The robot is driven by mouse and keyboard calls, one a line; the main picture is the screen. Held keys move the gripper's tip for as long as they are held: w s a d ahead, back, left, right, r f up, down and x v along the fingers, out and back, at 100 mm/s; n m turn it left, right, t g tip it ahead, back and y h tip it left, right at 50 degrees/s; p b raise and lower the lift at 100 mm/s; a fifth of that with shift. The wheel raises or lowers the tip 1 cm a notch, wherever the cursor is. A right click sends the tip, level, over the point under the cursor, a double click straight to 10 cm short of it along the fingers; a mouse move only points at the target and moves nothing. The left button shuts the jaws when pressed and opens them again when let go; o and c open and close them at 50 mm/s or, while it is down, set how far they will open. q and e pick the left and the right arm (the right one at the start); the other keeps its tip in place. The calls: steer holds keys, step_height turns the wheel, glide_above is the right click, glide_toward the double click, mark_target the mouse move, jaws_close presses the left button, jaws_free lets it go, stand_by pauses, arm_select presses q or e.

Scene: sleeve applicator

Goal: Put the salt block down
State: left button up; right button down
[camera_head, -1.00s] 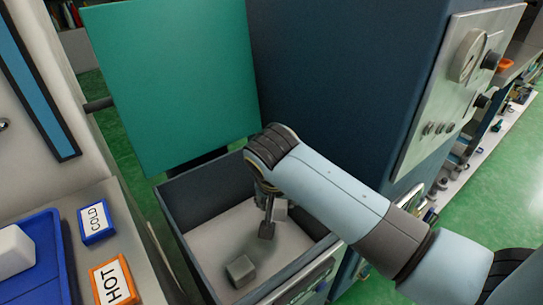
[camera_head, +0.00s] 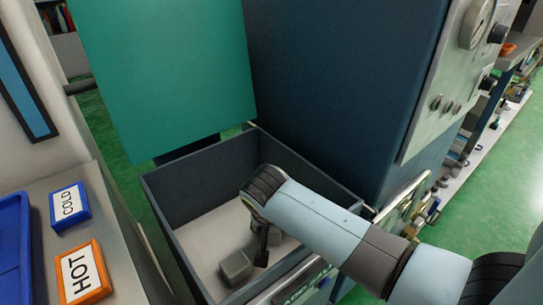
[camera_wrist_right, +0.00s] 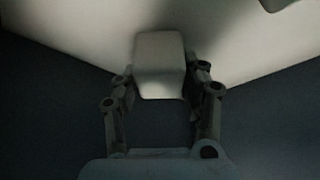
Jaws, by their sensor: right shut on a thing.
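My right gripper (camera_head: 262,250) reaches down into an open dark drawer (camera_head: 190,185) with a pale floor. My left gripper is out of view.
A green panel (camera_head: 165,75) stands behind the drawer, and a tall dark blue cabinet (camera_head: 325,90) rises to its right. On the left counter are a blue COLD sign (camera_head: 69,206), an orange HOT sign (camera_head: 82,272) and a blue tray (camera_head: 22,205).

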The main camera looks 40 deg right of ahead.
steer(key=shift+r, duration=0.1)
steer(key=c, duration=0.7)
jaws_free()
steer(key=p+v, duration=0.4)
steer(key=v, duration=0.8)
